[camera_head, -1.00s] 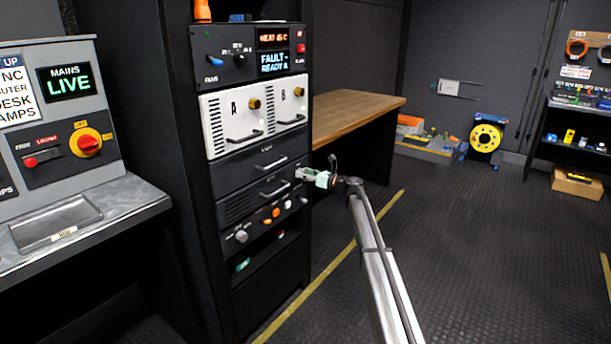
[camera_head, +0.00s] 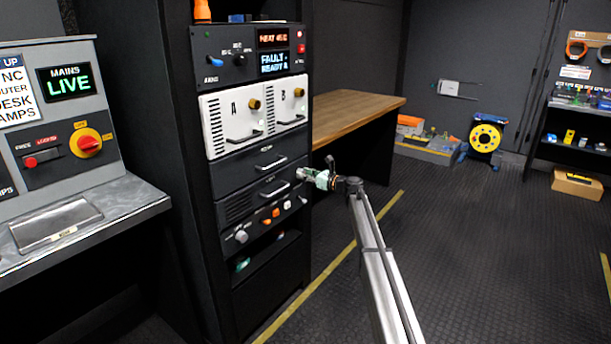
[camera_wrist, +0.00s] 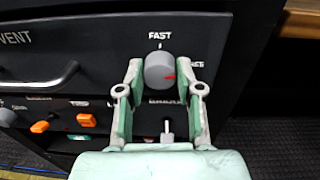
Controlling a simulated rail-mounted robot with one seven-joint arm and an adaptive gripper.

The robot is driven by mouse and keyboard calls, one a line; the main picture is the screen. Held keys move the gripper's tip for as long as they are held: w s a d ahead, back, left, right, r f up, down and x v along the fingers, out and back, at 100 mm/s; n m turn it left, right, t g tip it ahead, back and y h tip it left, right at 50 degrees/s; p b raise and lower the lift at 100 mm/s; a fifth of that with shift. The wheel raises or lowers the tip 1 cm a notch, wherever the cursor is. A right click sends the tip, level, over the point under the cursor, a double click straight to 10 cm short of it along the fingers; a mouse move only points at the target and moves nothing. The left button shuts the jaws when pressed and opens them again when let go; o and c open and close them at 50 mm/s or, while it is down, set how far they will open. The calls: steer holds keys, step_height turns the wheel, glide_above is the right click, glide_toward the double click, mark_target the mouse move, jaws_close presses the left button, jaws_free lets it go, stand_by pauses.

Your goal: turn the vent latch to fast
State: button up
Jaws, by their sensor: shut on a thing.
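The vent latch is a round grey knob (camera_wrist: 158,70) on the dark VENT panel (camera_wrist: 40,45) in the wrist view. Its red mark faces right, toward a label partly hidden by a finger. The word FAST, with a short tick, stands above the knob. My gripper (camera_wrist: 160,74) has its two green fingers on the knob's left and right sides, shut on it. In the head view my gripper (camera_head: 318,179) is at the right edge of the rack's vent panel (camera_head: 255,196), and the knob there is mostly hidden.
A bar handle (camera_wrist: 45,78) sits left of the knob. Below are orange switches (camera_wrist: 87,120) and a small toggle lever (camera_wrist: 167,130) between my fingers. A wooden bench (camera_head: 350,112) stands behind the rack to the right. The floor on the right is open.

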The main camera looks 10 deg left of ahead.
steer(key=shift+s+a+n+t+h+b, duration=0.15)
steer(key=shift+n+b, duration=1.65)
steer(key=shift+n, duration=1.95)
steer(key=shift+w+n+t+h+b, duration=0.2)
steer(key=shift+n+b, duration=1.6)
steer(key=shift+n, duration=1.95)
steer(key=o, duration=1.2)
steer(key=shift+c, duration=0.2)
steer(key=shift+s, duration=0.2)
steer(key=v, duration=1.2)
